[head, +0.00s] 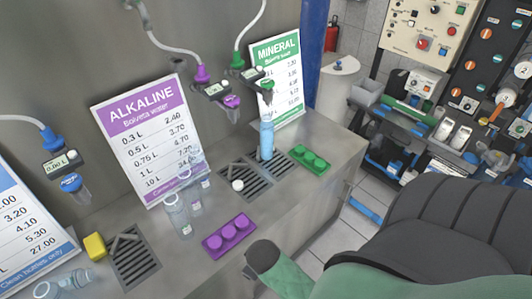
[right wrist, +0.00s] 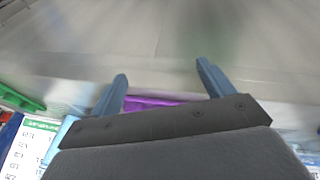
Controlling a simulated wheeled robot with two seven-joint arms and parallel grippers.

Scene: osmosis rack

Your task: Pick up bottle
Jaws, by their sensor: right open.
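A light-blue bottle (head: 266,140) stands upright on the right drain grate, below the green-fitted tap by the MINERAL sign. Clear bottles (head: 177,216) stand on the counter near the ALKALINE sign, one (head: 195,196) just behind the other. Another clear bottle (head: 66,284) lies at the lower left, cut by the frame edge. In the right wrist view my right gripper (right wrist: 162,78) has its two blue fingers spread, with nothing held between them. In the head view its fingers cannot be made out. My left gripper is out of view.
A purple tray (head: 228,236) and a green tray (head: 310,160) sit near the counter's front edge. A yellow sponge (head: 94,246) and a white cap (head: 237,185) lie on the counter. Signs and hanging taps line the back wall. A cluttered tool area stands beyond at right.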

